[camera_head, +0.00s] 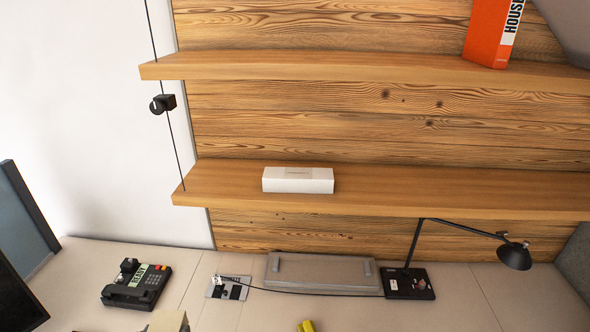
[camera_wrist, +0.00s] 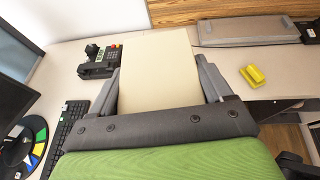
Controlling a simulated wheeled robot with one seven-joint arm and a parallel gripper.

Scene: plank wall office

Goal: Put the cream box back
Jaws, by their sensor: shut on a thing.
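The cream box (camera_wrist: 158,72) fills the space between the two dark fingers of my gripper (camera_wrist: 160,66) in the wrist view. My gripper is shut on its sides and holds it above the desk.
A dark phone (camera_head: 136,286), a grey flat case (camera_head: 322,274) and a black lamp (camera_head: 514,255) stand on the desk below the shelves. A yellow object (camera_wrist: 252,76) and a keyboard (camera_wrist: 68,135) also lie there. The lower shelf is bare right of the white box.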

